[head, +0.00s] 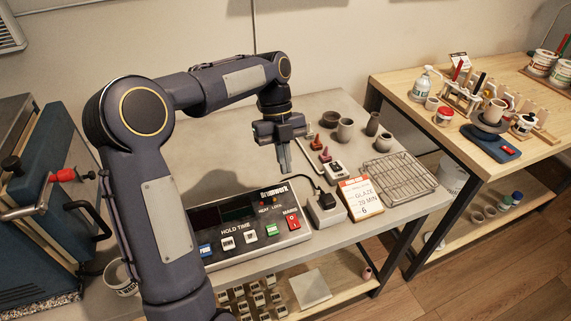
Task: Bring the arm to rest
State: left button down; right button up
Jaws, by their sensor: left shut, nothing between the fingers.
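My left arm comes in from the lower left and bends over the grey table (375,226). Its left gripper (285,169) points down above the table, behind the control box (263,234). The fingers are together with nothing between them. My right gripper is not in view.
Near the left gripper are red-topped tools (320,147), a black plug on a white socket block (325,209), a glaze card (360,197), a wire rack (400,177) and several small pots (345,130). A wooden table (450,130) stands right. A blue machine (50,170) stands left.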

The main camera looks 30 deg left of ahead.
pick_arm(q)
jog(key=s+d+r+n+t, duration=0.1)
jog(key=s+r+n+t, duration=0.1)
jog(key=s+n, duration=0.45)
jog(key=s+d+r+n+t, duration=0.2)
jog(key=s+n, duration=0.4)
jog(key=n, duration=0.1)
jog(key=s+d+f+n+t, duration=0.3)
jog(key=s+n, duration=0.6)
jog(key=n, duration=0.5)
notch_tip(320, 180, down, 2)
jog(key=shift+f+t, duration=0.1)
jog(key=shift+t, duration=0.7)
